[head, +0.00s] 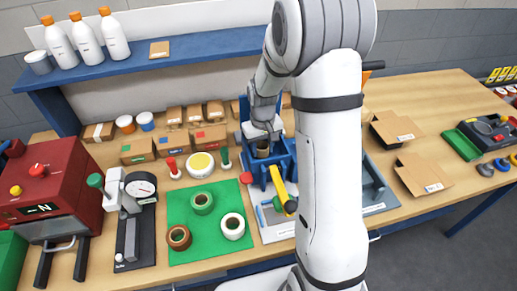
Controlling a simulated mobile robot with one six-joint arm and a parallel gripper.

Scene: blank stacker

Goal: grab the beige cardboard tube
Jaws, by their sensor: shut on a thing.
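My gripper (262,140) points down at the blue stacker fixture (284,166), just right of the middle of the head view. It is shut on a small beige cardboard tube (263,151). The tube is inside or just above the fixture's opening; I cannot tell whether it touches the bottom. My forearm hides the fixture's right side.
A green mat (181,214) left of the fixture bears a green roll (202,202), a brown roll (179,237) and a white roll (233,226). A yellow lever (278,181) sticks out in front of the fixture. Cardboard boxes line the back under a blue shelf (190,50).

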